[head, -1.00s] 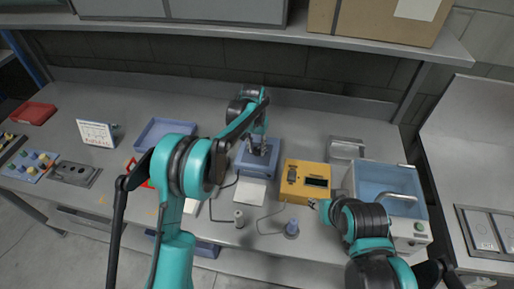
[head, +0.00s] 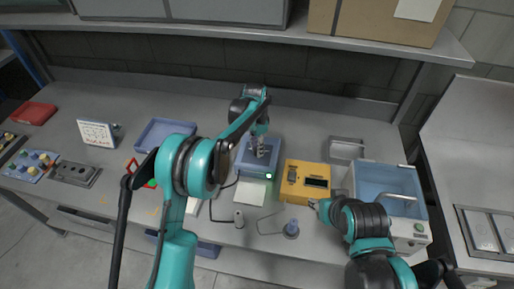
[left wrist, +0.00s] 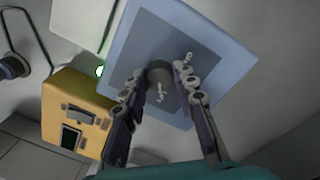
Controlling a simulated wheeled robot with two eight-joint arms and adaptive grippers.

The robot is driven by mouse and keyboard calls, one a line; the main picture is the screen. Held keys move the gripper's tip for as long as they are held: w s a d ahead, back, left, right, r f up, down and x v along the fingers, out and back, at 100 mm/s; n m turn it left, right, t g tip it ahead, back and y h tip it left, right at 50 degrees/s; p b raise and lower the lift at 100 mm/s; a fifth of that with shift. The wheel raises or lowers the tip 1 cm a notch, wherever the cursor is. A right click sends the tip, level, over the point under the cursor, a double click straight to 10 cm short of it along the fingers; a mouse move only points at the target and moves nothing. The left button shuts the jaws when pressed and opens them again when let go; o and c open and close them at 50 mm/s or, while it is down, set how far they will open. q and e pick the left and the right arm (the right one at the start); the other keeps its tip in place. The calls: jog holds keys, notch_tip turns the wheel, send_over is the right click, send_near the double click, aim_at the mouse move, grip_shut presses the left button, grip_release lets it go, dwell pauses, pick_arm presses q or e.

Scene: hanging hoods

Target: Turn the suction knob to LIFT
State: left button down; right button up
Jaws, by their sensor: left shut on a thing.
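The blue-grey suction unit (head: 246,165) stands at the middle of the bench. Its face (left wrist: 222,48) fills the upper middle of the left wrist view. A dark round knob (left wrist: 158,73) sits on its darker panel, with small white marks around it too blurred to read. My left gripper (head: 259,151) is over the unit, and in the left wrist view (left wrist: 160,80) its fingers are shut on the knob from both sides. A green lamp (head: 269,176) glows at the unit's front right corner. My right gripper (head: 313,204) is beside the yellow box, too small to judge.
A yellow box (head: 291,193) with a dark display stands right of the unit. A white sheet (head: 250,193) lies in front of the unit. A blue tray (head: 160,136) is to the left. A shelf (head: 205,32) runs above.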

aim_at(256, 148)
dwell(0.5)
pick_arm(q)
jog(key=c, duration=1.2)
grip_release()
jog(key=r, duration=1.2)
jog(key=shift+w+a, duration=0.15)
jog(key=shift+w, duration=0.15)
